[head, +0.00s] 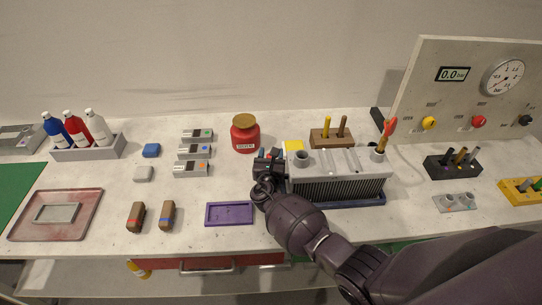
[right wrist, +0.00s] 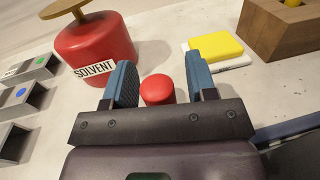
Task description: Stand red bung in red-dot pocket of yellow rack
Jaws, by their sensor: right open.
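The red bung (right wrist: 157,90) stands on the bench between the two blue-padded fingers of my right gripper (right wrist: 162,78) in the right wrist view. The fingers are open, with a gap visible on each side of the bung. My left gripper is not in view.
A red solvent pot (head: 245,136) stands just behind my right gripper. The grey finned block (head: 338,186) is close on its right, and a yellow-and-white pad (right wrist: 216,52) lies nearby. A grey dotted holder (head: 455,203) and black peg rack (head: 452,168) are near the yellow rack.

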